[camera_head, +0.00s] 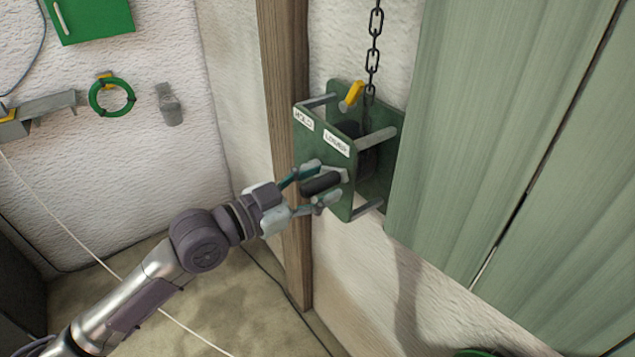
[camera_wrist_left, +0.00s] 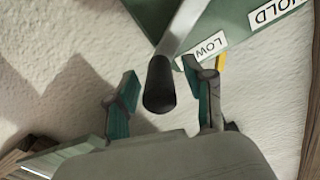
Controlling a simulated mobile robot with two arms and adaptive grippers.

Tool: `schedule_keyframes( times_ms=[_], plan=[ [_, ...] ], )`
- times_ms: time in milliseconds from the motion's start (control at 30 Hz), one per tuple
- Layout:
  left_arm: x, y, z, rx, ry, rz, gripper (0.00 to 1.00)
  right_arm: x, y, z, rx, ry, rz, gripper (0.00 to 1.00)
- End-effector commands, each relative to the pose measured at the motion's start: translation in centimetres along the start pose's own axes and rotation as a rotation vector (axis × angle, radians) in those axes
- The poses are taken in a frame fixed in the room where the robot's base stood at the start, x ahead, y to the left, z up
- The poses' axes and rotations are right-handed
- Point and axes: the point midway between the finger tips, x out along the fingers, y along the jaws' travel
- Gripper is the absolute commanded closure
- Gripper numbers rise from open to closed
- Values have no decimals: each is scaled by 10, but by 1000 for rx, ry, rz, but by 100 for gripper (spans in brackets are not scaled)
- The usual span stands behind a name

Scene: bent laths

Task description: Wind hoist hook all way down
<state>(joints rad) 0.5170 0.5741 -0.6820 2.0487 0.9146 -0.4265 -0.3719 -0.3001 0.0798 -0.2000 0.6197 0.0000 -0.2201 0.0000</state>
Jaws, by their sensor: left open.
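The crank's black grip (camera_head: 318,184) sticks out from the front plate. My left gripper (camera_head: 317,182) is open, its fingers on either side of the grip. The left wrist view shows the grip (camera_wrist_left: 160,88) between them with gaps. The hook is not in view.
The wooden post (camera_head: 278,100) stands just left of the housing. Pale green boards (camera_head: 480,130) are close on its right. A green ring (camera_head: 111,97) and a green box (camera_head: 92,18) hang on the left wall. The floor below looks largely clear.

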Motion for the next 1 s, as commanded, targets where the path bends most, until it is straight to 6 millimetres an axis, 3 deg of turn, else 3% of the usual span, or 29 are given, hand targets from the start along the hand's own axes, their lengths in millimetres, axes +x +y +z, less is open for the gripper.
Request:
schedule_keyframes(
  times_ms=[33,333,767,1000],
  plan=[
    [0,0,0,0,0,0,52,0,0,0,0,0,-1,60],
    [0,0,0,-1,0,0,100,0,-1,0,0,0,-1,60],
    [0,-2,-3,-20,1,0,100,-2,-1,0,0,0,-1,60],
    [0,-13,-13,-127,1,0,100,-11,0,-1,0,0,-1,60]
  ],
)
